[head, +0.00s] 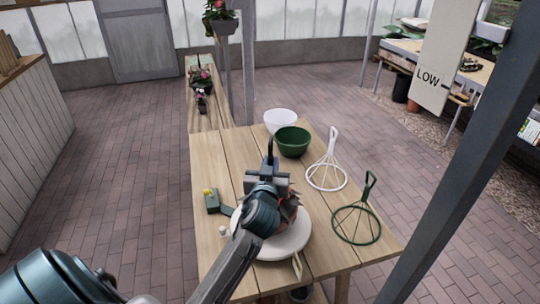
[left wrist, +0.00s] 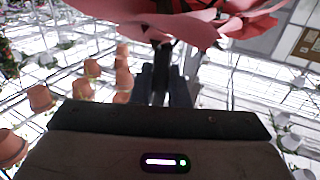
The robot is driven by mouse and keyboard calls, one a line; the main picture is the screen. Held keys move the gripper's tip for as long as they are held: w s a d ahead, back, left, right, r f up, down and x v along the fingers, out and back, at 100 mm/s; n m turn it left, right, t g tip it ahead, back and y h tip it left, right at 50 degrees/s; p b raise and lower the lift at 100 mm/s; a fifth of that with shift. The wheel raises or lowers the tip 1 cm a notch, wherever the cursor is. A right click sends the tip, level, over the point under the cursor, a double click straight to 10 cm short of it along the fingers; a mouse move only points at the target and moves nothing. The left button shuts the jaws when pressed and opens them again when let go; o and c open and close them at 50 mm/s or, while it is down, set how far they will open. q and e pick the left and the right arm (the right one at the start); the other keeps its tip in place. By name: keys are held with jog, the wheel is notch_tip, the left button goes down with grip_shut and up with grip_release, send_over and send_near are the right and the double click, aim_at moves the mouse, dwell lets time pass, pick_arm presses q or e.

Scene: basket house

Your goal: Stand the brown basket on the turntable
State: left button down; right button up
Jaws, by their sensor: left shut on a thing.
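The turntable (head: 285,243) is a pale round disc on the near part of the wooden table. My left gripper (head: 268,184) is over it, seen from behind, and hides part of it. A reddish-brown thing (head: 289,208), probably the brown basket or what is in it, shows just right of the gripper, over the disc. Most of it is hidden, so I cannot tell whether it touches the disc. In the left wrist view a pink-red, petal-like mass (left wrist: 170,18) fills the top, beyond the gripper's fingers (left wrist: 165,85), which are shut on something. My right gripper is not in view.
A white bowl (head: 280,119) and a green bowl (head: 292,142) stand at the table's far end. A white wire frame (head: 327,176) and a green wire frame (head: 357,224) stand along the right side. A grey post (head: 455,170) rises at right.

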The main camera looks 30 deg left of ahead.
pick_arm(q)
jog(key=c, duration=1.7)
grip_release()
jog(key=o, duration=0.3)
jog(key=shift+s, duration=0.1)
jog(key=b+v, duration=0.3)
jog(key=v, duration=0.9)
jog(key=shift+b, duration=0.35)
